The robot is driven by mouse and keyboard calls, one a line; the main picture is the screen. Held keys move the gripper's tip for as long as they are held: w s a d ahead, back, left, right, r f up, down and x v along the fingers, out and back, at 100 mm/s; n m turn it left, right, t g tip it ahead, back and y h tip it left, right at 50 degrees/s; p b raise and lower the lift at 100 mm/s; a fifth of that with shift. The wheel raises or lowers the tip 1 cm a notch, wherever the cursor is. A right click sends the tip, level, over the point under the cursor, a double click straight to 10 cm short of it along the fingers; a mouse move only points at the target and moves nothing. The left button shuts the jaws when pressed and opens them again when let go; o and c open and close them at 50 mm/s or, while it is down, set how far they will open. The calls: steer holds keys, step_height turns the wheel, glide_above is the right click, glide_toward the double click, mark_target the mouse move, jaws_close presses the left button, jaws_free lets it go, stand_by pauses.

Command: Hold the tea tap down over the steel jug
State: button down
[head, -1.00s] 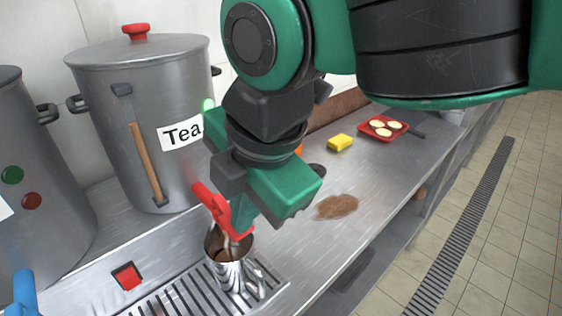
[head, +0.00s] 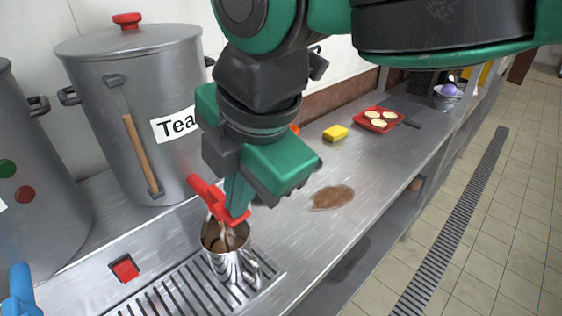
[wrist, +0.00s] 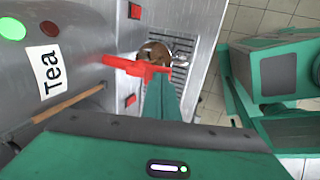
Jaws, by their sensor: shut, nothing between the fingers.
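The tea tap's red lever (head: 207,192) sticks out from the Tea stockpot (head: 130,85), above the steel jug (head: 235,266). The lever also shows in the wrist view (wrist: 138,67). The jug stands upright on the slotted drip grate and holds brown liquid (wrist: 153,53). My gripper (head: 238,200) is shut and empty, pointing down with its fingertips at the lever's outer end. They look to be touching it, but the exact contact is hidden.
The drip grate (head: 165,298) runs along the counter front. A second stockpot (head: 35,225) with a blue tap (head: 22,290) stands left. A brown spill (head: 333,197), a yellow sponge (head: 335,132) and a red tray (head: 377,119) lie to the right. The tiled floor is clear.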

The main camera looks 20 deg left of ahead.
steer(key=shift+r, duration=0.2)
steer(key=w+a+r+v, duration=0.1)
steer(key=w+a+v, duration=0.1)
steer(key=v, duration=1.1)
steer(key=shift+s+r, duration=0.2)
steer(key=shift+s, duration=0.25)
